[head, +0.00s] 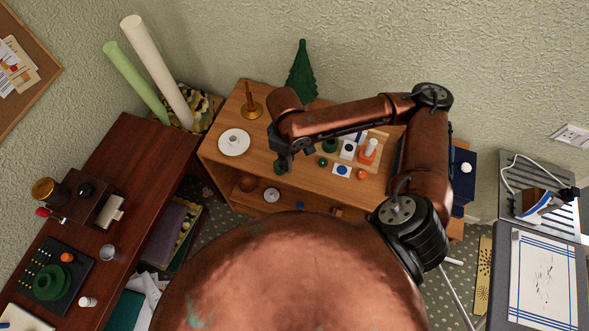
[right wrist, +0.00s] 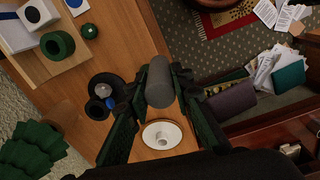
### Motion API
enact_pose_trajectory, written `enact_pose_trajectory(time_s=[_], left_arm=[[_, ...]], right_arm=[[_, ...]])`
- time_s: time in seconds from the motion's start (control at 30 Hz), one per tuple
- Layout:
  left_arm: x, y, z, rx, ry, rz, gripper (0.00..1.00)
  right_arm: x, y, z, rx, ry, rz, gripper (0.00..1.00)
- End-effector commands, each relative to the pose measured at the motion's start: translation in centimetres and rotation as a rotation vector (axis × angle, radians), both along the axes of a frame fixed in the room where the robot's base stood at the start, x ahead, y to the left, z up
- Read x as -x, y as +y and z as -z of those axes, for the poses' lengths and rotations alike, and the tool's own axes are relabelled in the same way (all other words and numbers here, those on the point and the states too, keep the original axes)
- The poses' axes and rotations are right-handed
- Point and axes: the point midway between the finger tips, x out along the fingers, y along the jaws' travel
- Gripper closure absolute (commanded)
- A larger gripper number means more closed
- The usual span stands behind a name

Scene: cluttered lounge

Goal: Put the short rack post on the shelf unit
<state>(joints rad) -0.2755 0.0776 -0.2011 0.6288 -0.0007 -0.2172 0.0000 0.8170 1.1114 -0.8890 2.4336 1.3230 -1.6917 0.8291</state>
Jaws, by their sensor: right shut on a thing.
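The shelf unit (head: 218,153) is the light wooden piece against the back wall, with an open lower shelf. Its top also shows in the right wrist view (right wrist: 120,35). My right gripper (head: 284,163) reaches in over the unit's top, near its front edge. In the right wrist view its dark green fingers (right wrist: 158,100) are shut on a short grey cylinder, which looks like the short rack post (right wrist: 160,78). The post is hardly visible in the head view. Whether it touches the top, I cannot tell. My left gripper is not in view.
A white plate (head: 234,142) and a wooden peg stand (head: 251,104) are left of the gripper on the unit's top. Small blocks (head: 348,150) and a tray (head: 377,142) crowd the right. A green tree (head: 302,72) stands behind. A dark red table (head: 128,160) is at left.

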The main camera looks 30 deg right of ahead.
Motion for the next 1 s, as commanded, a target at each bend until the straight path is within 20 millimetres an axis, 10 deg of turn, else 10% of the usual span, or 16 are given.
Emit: enact_pose_trajectory(time_s=[0.33,0.67,1.0], left_arm=[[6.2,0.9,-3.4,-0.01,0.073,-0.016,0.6],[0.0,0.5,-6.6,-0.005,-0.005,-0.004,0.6],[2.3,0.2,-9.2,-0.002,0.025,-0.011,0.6]], right_arm=[[2.4,-1.6,1.2,-0.005,0.011,-0.829,1.0],[5.3,-2.5,2.0,-0.014,0.013,-1.641,1.0],[8.6,-3.2,2.4,-0.026,0.01,-2.442,1.0]])
